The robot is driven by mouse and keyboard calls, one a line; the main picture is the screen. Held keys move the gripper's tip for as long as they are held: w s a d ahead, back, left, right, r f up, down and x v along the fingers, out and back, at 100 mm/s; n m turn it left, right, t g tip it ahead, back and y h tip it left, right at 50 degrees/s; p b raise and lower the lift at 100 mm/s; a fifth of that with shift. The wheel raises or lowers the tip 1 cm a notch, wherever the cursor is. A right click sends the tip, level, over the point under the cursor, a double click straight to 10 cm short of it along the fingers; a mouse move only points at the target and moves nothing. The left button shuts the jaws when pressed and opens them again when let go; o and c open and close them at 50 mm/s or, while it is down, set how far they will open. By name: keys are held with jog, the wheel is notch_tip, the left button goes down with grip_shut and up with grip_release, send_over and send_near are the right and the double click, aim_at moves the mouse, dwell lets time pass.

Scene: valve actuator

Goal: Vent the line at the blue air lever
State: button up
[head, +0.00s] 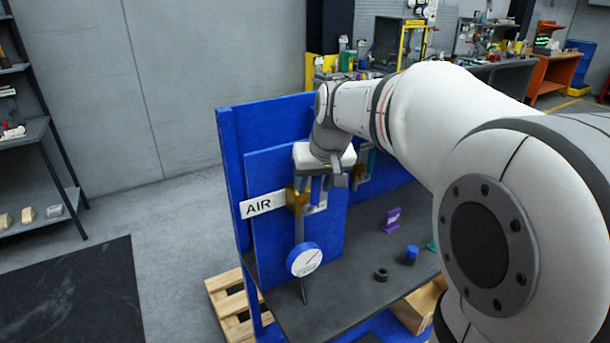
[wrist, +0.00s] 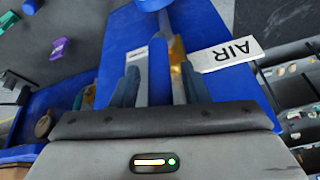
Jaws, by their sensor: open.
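The white AIR sign (head: 263,204) is on the blue panel, left of a brass valve body (head: 297,200) on a vertical grey pipe. In the wrist view the AIR sign (wrist: 227,54) lies right of the brass body (wrist: 177,56). My gripper (head: 318,190) is in front of the panel, right beside the brass body. In the wrist view my gripper (wrist: 158,82) is open, with a blue bar (wrist: 159,72), apparently the air lever, showing between its fingers. I cannot tell whether either finger touches it. In the head view my gripper mostly hides the lever.
A round white gauge with a blue rim (head: 304,260) is below the valve. A purple part (head: 391,219), a blue-capped part (head: 411,255) and a black ring (head: 381,275) rest on the dark bench top (head: 340,300). A second fitting is partly hidden behind my wrist.

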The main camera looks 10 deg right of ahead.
jog(key=shift+w+f, duration=0.1)
jog(key=shift+f, duration=0.2)
jog(key=shift+c, duration=0.5)
grip_shut()
jog(key=shift+a, duration=0.1)
